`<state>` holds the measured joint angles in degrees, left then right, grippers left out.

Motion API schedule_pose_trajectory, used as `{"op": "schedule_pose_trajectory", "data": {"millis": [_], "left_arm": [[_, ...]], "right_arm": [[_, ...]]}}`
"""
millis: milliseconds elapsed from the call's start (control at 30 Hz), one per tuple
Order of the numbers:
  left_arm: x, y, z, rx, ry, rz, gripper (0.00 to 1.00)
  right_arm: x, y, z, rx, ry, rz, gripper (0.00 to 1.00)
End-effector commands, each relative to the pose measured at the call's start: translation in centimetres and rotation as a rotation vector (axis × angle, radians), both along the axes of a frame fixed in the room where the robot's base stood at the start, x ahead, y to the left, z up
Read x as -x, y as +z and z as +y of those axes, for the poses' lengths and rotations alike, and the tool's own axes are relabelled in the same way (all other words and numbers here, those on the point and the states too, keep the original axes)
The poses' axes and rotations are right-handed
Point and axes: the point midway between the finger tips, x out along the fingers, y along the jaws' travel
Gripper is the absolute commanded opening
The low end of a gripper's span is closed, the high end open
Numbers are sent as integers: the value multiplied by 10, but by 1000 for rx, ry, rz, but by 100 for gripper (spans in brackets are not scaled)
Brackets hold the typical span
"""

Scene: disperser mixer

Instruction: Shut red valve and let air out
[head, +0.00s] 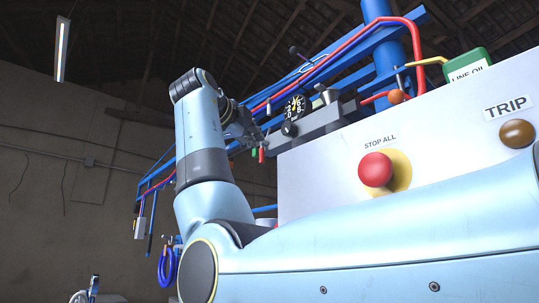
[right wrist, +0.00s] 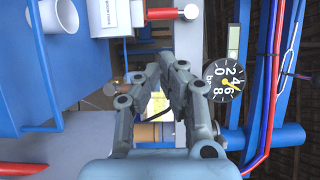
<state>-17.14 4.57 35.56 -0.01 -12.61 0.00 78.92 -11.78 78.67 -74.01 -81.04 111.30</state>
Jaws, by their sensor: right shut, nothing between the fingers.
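My right gripper (head: 258,139) is up by the regulator block in the head view, its fingers small and dark. In the right wrist view its fingers (right wrist: 164,66) are closed together with nothing between them. A small red part (head: 262,155) hangs just below the gripper, beside a green one (head: 254,153); I cannot tell if it is the red valve. A red bar (right wrist: 160,14) with a white ball end shows beyond the fingertips in the right wrist view. The pressure gauge (head: 295,106) also shows in the right wrist view (right wrist: 222,77), its yellow needle between 4 and 6. My left gripper is not in view.
A grey panel carries a red STOP ALL button (head: 375,170) and a brown TRIP knob (head: 517,133). A green LINE OIL container (head: 468,66) stands above it. Blue frame bars and red pipes (head: 345,42) run behind. A white cup (right wrist: 58,16) shows in the wrist view.

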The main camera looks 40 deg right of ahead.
Motion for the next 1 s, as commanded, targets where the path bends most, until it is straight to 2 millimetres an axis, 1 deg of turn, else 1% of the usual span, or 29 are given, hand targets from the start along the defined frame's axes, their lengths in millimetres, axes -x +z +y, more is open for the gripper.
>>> {"op": "schedule_pose_trajectory", "data": {"millis": [167, 267, 367, 600, 700, 800, 1000], "left_arm": [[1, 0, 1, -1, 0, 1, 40], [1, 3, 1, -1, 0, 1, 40], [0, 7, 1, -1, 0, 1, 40], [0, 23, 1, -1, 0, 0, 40], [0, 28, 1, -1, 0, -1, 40], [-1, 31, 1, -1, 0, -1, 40], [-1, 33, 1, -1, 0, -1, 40]], "right_arm": [[-1, 0, -1, 1, 1, 3, 0], [-4, 0, -6, 3, 0, 3, 0], [-10, 1, -17, 4, -2, 5, 0], [-32, 2, -56, 3, -2, 6, 0], [-39, 2, -69, 3, -1, 5, 0], [-46, 1, -79, 2, 0, 4, 0], [-51, -1, -87, 2, 2, 4, 0]]}}
